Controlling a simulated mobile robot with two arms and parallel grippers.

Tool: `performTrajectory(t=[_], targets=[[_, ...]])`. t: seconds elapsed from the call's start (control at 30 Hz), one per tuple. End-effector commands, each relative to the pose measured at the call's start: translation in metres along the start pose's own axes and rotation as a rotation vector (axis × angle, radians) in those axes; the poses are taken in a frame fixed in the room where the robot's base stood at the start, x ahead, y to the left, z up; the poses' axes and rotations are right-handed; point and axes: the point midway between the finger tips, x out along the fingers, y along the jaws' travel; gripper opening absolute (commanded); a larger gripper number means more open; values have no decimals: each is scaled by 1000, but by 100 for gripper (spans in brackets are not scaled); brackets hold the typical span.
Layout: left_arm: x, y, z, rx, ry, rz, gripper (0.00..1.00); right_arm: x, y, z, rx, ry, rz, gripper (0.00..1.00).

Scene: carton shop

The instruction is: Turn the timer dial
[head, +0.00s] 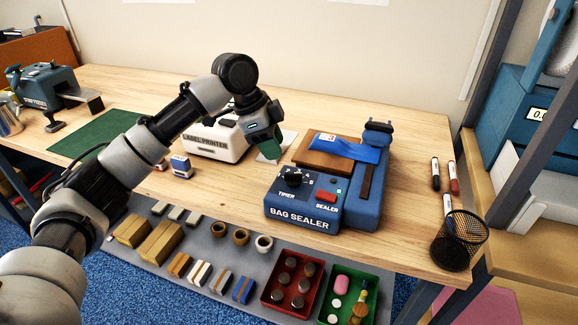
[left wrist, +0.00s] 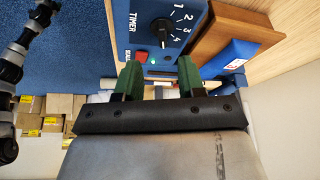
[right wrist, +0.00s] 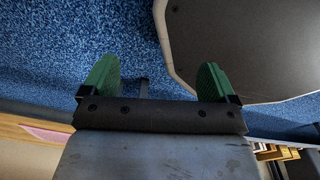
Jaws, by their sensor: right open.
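The blue bag sealer (head: 303,222) stands on the workbench, its control face toward me. Its black timer dial (head: 292,178) is at the left of that face, with a red sealer button (head: 327,196) to its right. My right gripper (right wrist: 157,82) is open and empty over the blue floor.
A blue packet (head: 350,149) lies on a brown block on the sealer. A label printer (head: 215,142) stands to the left. A wire pen cup (head: 459,240) and markers are to the right. Trays and small goods fill the lower grey shelf (head: 200,247) in front.

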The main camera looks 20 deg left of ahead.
Motion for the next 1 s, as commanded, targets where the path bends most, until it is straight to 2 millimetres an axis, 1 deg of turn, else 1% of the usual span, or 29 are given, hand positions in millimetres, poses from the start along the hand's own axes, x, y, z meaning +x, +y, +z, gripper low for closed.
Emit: performTrajectory(t=[0.03, 0.07, 0.1, 0.17, 0.27, 0.4, 0.53, 0.8, 0.83, 1.0], targets=[[11, 1, 0, 0, -3, 4, 39, -1, -2, 10, 0, -15, -2, 89], [18, 1, 0, 0, -2, 4, 39, -1, -3, 14, -1, -22, -3, 89], [25, 1, 0, 0, -2, 4, 39, -2, -3, 17, -1, -27, -4, 89], [37, 1, 0, 0, -2, 3, 39, -2, -4, 18, -1, -29, -5, 89], [54, 1, 0, 0, -2, 2, 39, -2, -3, 12, -2, -20, -4, 89], [71, 0, 0, -1, -1, 2, 39, -2, 0, -7, -2, 11, -1, 89], [79, 0, 0, 0, -1, 0, 39, -2, -1, -15, -2, 24, -1, 89], [80, 0, 0, 0, -1, -1, 39, -2, -3, -7, -2, 12, -4, 89], [80, 0, 0, 0, -1, -1, 38, -2, -3, -5, -2, 10, -4, 89], [80, 0, 0, 0, -1, -1, 12, -2, -4, 0, -2, 1, -5, 89]])
